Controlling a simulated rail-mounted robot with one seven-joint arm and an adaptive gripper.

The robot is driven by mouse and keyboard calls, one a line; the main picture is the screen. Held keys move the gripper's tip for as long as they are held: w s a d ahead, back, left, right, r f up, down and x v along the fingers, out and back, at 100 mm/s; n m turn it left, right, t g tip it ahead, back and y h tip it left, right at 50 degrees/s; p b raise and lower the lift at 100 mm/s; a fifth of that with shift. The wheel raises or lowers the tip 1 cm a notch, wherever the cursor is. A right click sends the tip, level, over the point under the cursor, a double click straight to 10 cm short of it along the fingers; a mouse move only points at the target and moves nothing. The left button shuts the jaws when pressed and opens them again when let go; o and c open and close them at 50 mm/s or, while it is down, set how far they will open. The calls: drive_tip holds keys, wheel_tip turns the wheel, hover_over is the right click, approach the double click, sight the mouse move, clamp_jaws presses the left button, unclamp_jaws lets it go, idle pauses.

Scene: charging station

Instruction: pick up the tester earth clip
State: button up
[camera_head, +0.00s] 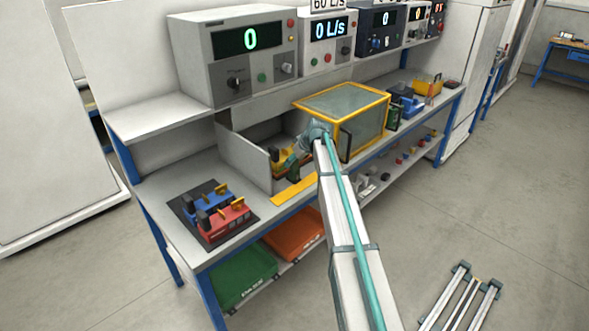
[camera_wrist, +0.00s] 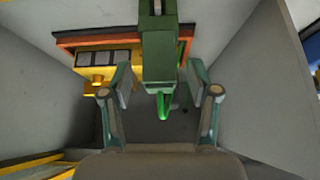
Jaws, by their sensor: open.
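A green clip (camera_wrist: 158,62), which I take to be the tester earth clip, shows in the wrist view with a narrow, brighter green tip pointing down the picture. Behind it is a yellow tester (camera_wrist: 97,83) with dark windows, against an orange-edged panel (camera_wrist: 62,42). My gripper (camera_wrist: 160,84) is open, one finger on each side of the clip, with visible gaps between. In the head view my gripper (camera_head: 292,158) reaches into the grey-walled bay (camera_head: 252,160), near the yellow tester (camera_head: 281,169). I cannot make out the clip there; my arm covers part of the bay.
Grey bay walls (camera_wrist: 255,70) stand close on both sides. A yellow-framed box (camera_head: 350,95) stands right of the bay. A yellow strip (camera_head: 294,190) lies along the bench front. Blue and red devices (camera_head: 228,221) sit on a dark mat at left. Instruments (camera_head: 240,60) line the shelf above.

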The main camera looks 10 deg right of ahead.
clamp_jaws()
drive_tip(key=shift+r, duration=0.1)
